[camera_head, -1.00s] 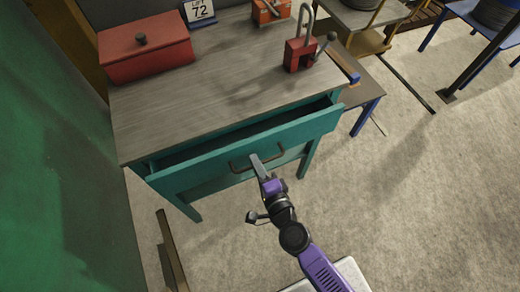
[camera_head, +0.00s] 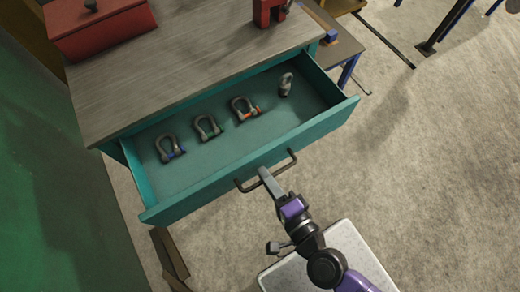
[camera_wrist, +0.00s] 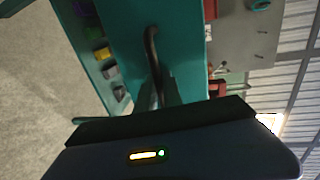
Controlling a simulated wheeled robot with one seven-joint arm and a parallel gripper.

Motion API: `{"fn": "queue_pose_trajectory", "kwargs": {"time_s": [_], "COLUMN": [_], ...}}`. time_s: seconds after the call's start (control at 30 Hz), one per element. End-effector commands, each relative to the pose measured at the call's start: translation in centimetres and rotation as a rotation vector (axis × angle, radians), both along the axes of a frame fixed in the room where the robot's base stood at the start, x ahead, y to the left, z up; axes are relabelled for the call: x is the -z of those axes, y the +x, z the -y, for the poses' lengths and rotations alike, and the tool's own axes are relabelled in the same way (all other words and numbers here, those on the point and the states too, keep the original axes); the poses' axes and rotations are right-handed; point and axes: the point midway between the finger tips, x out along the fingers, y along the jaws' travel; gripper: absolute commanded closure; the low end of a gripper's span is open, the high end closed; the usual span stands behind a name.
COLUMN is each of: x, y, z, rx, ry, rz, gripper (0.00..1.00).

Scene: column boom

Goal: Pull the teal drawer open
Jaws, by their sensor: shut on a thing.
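The teal drawer (camera_head: 250,172) stands well out from under the grey worktop (camera_head: 190,65), with its inside in view. A grey metal piece (camera_head: 286,85) lies at the right end. My gripper (camera_head: 266,176) is shut on the drawer's dark bar handle (camera_head: 288,164). The handle (camera_wrist: 152,45) also shows in the wrist view, running down between my fingers, whose grip is partly hidden there.
A red box (camera_head: 98,28) with a dark knob and a red block (camera_head: 268,10) stand on the worktop. A green wall (camera_head: 45,190) is at the left. Brown boards (camera_head: 170,255) stand below the drawer's left end.

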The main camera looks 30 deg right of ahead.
Motion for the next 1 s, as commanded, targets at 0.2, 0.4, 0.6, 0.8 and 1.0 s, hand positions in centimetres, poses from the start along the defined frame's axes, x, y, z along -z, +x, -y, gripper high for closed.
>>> {"fn": "queue_pose_trajectory", "kwargs": {"time_s": [0.2, 0.4, 0.6, 0.8, 1.0], "x": [0.13, 0.07, 0.06, 0.05, 0.03], "y": [-0.99, -1.10, -1.08, -1.06, -1.06], "z": [0.06, 0.05, 0.05, 0.03, 0.01], "rx": [0.002, 0.002, 0.002, 0.001, 0.001], "ry": [0.000, 0.000, 0.000, 0.000, 0.000], "rz": [-0.002, -0.001, -0.001, -0.001, 0.000], "gripper": [1.00, 1.00, 1.00, 0.68, 0.68]}}
